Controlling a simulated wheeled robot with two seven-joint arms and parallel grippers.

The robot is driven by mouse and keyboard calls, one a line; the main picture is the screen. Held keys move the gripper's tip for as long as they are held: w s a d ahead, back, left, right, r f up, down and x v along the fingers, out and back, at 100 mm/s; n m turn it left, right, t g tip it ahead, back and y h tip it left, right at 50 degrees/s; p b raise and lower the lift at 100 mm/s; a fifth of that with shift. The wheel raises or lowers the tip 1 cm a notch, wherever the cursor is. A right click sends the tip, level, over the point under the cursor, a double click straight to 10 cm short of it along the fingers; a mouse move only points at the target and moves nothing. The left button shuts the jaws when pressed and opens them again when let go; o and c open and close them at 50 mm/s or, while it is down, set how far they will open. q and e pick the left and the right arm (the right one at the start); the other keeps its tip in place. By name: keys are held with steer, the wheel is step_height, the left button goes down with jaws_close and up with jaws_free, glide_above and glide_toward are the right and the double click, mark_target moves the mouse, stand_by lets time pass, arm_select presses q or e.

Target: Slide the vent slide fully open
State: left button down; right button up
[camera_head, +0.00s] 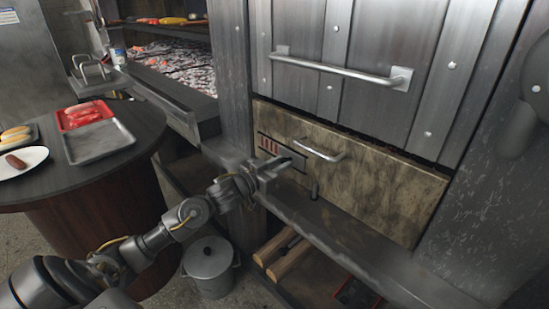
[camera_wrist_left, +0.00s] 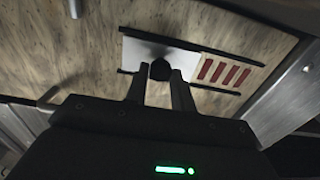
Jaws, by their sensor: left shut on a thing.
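The vent slide (camera_head: 299,161) is a pale metal plate on the mottled stone panel below the large metal door. In the left wrist view the slide (camera_wrist_left: 188,60) sits between two dark rails, with a round black knob (camera_wrist_left: 160,69) on it. Red vent slots (camera_wrist_left: 223,72) show uncovered beside the plate; in the head view these slots (camera_head: 269,145) lie left of it. My left gripper (camera_head: 284,165) reaches the slide from the left, and in its wrist view the fingers (camera_wrist_left: 160,82) are shut on the knob. My right gripper is not in view.
A small bar handle (camera_head: 322,153) is just right of the slide. A metal ledge (camera_head: 335,225) runs below the panel. A lidded pot (camera_head: 208,258) and logs (camera_head: 283,257) are underneath. A round table (camera_head: 95,175) with trays stands left, and glowing coals (camera_head: 185,65) lie behind.

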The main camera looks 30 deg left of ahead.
arm_select(q)
steer(key=shift+d, duration=0.2)
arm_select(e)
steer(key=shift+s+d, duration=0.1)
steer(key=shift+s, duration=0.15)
arm_select(q)
steer(key=shift+s, duration=0.1)
steer(key=c, duration=1.2)
jaws_free()
steer(key=shift+d, duration=0.15)
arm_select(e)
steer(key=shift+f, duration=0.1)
arm_select(q)
steer(key=shift+a, duration=0.2)
steer(key=shift+s, duration=0.25)
steer(key=p+v, duration=0.1)
steer(key=v, duration=0.9)
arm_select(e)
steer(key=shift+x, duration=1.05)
